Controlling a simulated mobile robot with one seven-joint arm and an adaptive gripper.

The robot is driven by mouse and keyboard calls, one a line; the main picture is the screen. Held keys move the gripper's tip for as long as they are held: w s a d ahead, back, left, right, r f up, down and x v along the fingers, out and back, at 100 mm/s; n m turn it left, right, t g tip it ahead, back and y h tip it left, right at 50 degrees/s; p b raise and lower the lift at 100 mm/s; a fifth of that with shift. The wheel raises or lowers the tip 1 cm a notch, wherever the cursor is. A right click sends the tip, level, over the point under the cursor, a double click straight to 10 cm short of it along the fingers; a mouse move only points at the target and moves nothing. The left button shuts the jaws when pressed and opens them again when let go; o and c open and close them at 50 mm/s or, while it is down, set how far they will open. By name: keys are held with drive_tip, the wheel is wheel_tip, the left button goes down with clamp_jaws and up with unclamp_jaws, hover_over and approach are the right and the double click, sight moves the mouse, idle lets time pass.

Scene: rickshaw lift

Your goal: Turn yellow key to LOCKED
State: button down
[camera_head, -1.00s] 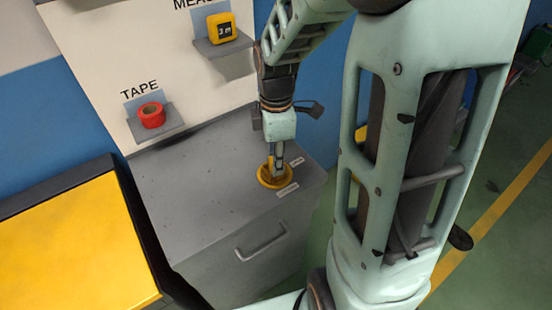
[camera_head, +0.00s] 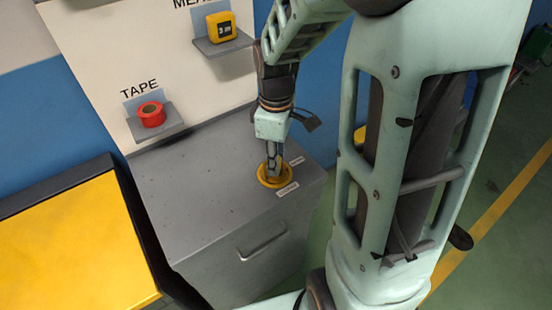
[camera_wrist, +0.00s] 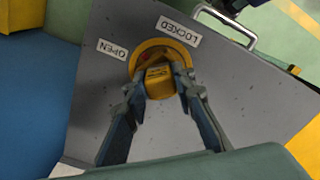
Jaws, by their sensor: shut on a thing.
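The yellow key (camera_wrist: 158,80) stands in a round yellow lock base (camera_head: 262,182) on top of the grey cabinet. In the wrist view the key's block sits between the fingertips, and the yellow ring of the base (camera_wrist: 137,58) shows around it. My gripper (camera_wrist: 160,88) is shut on the key from above; it also shows in the head view (camera_head: 273,168). A LOCKED label (camera_wrist: 180,31) and an OPEN label (camera_wrist: 112,49) lie beside the ring. In the head view my fingers hide most of the key. I cannot tell the key's exact angle.
The grey cabinet (camera_head: 210,185) has a front handle (camera_head: 262,243). Behind it, a panel carries red tape (camera_head: 151,114) and a yellow tape measure (camera_head: 221,27) on small shelves. A yellow-topped surface (camera_head: 75,245) stands at left. The cabinet top is otherwise clear.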

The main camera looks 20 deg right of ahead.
drive_tip(key=shift+m, duration=2.2)
drive_tip(key=shift+a+m, duration=0.1)
drive_tip(key=shift+m, duration=1.1)
drive_tip(key=shift+s+m, duration=0.1)
drive_tip(key=shift+m, duration=0.5)
drive_tip(key=m, duration=0.3)
drive_tip(key=shift+m, duration=0.3)
